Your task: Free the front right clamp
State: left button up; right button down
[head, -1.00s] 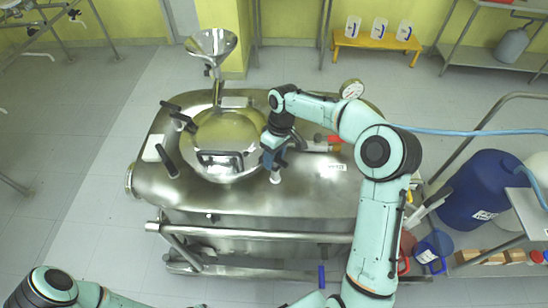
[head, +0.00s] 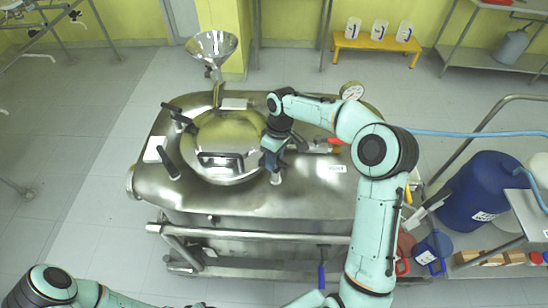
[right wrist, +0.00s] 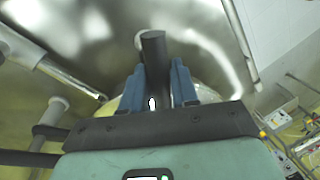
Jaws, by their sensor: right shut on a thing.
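The round shiny lid (head: 225,135) sits on top of the steel reactor (head: 300,205). Black-handled clamps stand at its rim, including a front left clamp (head: 167,158) and a back left clamp (head: 178,117). My right gripper (head: 272,164) is at the lid's front right rim. In the right wrist view its blue fingers (right wrist: 157,88) are shut on the black handle of the front right clamp (right wrist: 153,50). In the head view the gripper mostly hides this handle; a pale round end (head: 276,179) shows just below it. My left arm enters at lower left; its gripper is out of view.
A steel funnel (head: 212,46) rises behind the lid, and a gauge (head: 351,91) stands at the back right. A steel rail (head: 250,236) runs along the reactor's front. A blue drum (head: 478,190) stands to the right. The floor at left is clear.

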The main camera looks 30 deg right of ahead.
jog(key=n+p, duration=0.1)
jog(key=n, duration=0.1)
jog(key=shift+w+r+n, duration=0.1)
jog(key=shift+r+n, duration=0.05)
jog(key=shift+n, duration=0.15)
jog(key=n, duration=0.2)
jog(key=shift+a+n+g+h, duration=0.1)
jog(key=shift+n+g+h, duration=0.3)
jog(key=n, duration=0.5)
jog(key=shift+s+h, duration=0.25)
jog(key=shift+h, duration=0.15)
pick_arm(q)
jog(key=w+r, duration=0.2)
jog(key=shift+w+r, duration=0.1)
jog(key=shift+w, duration=0.25)
pick_arm(e)
jog(key=n+h, duration=0.1)
jog(key=n, duration=0.4)
jog(key=shift+s+n, duration=0.1)
jog(key=shift+n, duration=0.3)
jog(key=c, duration=1)
grip_release()
jog(key=shift+a, duration=0.1)
